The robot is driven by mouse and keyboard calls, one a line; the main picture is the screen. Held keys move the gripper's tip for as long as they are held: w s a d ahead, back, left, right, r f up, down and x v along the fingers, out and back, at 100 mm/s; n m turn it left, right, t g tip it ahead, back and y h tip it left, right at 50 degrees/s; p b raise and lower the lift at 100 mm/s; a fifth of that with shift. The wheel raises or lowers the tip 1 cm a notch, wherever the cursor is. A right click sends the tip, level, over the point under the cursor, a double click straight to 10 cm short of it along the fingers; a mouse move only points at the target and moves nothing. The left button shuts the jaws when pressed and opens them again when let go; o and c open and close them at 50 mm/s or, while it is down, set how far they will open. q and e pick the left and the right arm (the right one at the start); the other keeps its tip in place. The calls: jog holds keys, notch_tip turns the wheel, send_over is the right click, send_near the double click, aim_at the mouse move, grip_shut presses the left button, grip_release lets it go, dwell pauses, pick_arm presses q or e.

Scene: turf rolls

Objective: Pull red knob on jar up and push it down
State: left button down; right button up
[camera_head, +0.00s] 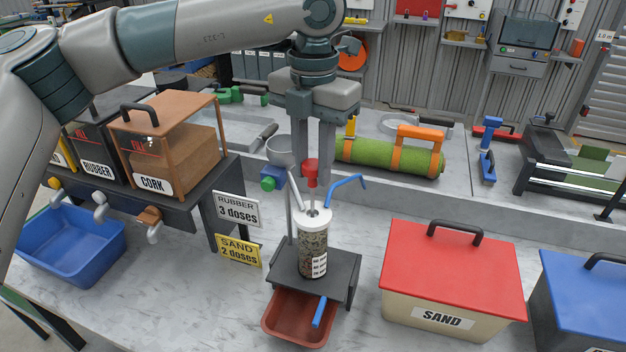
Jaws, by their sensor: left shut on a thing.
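The jar (313,250) stands upright on a small dark stand (340,268) in the middle of the table. It has a white lid and speckled contents, with a white label on its front. The red knob (311,168) sits on a stem above the lid. My left gripper (312,172) points down from above, its two grey fingers on either side of the red knob, shut on it. A blue bent handle (346,187) and a pale tube are beside the lid. My right gripper is not in view.
A reddish tray (298,322) is under the stand. A red-lidded SAND box (450,275) stands right, and a blue-lidded box (590,295) beyond it. A blue bin (70,245) and the RUBBER and CORK dispensers (165,150) are left. A green roll (385,158) lies behind.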

aim_at(313, 162)
pick_arm(q)
jog(key=shift+r, duration=0.3)
jog(key=c, duration=1.7)
grip_release()
jog(key=shift+w, duration=0.1)
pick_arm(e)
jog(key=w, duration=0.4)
pick_arm(q)
jog(key=shift+o, duration=1.3)
jog(key=shift+r+p, duration=0.55)
jog(key=shift+r, duration=0.5)
notch_tip(313, 162, up, 5)
jog(key=p, duration=0.2)
jog(key=shift+r+p, duration=0.1)
jog(key=shift+p, duration=0.2)
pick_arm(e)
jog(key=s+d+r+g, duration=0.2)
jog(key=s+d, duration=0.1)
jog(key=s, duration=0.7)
pick_arm(q)
notch_tip(313, 162, up, 10)
jog(key=p, duration=0.5)
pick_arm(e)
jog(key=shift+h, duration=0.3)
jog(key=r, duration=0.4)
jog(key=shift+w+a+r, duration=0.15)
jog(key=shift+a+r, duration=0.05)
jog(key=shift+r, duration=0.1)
